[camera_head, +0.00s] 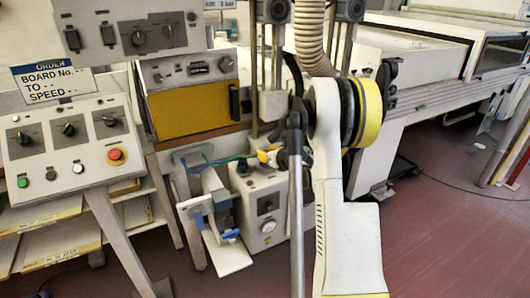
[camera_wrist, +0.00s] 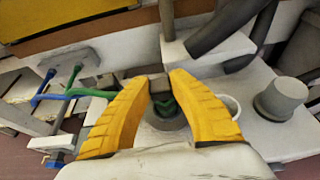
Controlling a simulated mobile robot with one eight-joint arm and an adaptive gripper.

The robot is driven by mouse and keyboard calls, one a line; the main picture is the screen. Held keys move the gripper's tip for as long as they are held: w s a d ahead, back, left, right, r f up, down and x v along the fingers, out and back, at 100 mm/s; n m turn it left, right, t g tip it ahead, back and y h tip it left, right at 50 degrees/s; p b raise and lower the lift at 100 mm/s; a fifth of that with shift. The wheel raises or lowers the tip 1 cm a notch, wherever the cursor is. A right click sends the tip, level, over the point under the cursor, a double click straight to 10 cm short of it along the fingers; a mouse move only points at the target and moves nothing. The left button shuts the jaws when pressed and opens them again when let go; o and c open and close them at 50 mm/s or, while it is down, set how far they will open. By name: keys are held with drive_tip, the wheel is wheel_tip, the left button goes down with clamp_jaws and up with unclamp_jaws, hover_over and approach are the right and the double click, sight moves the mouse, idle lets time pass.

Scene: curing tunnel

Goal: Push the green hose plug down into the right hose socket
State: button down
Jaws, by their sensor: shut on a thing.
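My gripper (camera_wrist: 161,82) has its two yellow fingers shut around the green hose plug (camera_wrist: 166,106). In the wrist view, a grey block shows between the fingertips and part of the green plug shows below it. A dark round opening (camera_wrist: 168,122), seemingly a hose socket, lies around the plug's lower part; I cannot tell how deep the plug sits. The green hose (camera_wrist: 92,92) runs left from behind the left finger. In the head view, my gripper (camera_head: 269,157) is small above the white box (camera_head: 267,207), and the green hose (camera_head: 228,159) reaches it from the left.
A pale ring (camera_wrist: 231,104) partly shows behind the right finger, and a grey stepped knob (camera_wrist: 281,98) stands farther right. A blue hose (camera_wrist: 44,88) hangs at the left. Dark pipe (camera_wrist: 222,28) is close behind. A control panel (camera_head: 70,145) stands left.

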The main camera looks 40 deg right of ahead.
drive_tip(key=shift+f, duration=0.35)
idle(0.7)
idle(0.3)
drive_tip(key=c, duration=1.2)
unclamp_jaws()
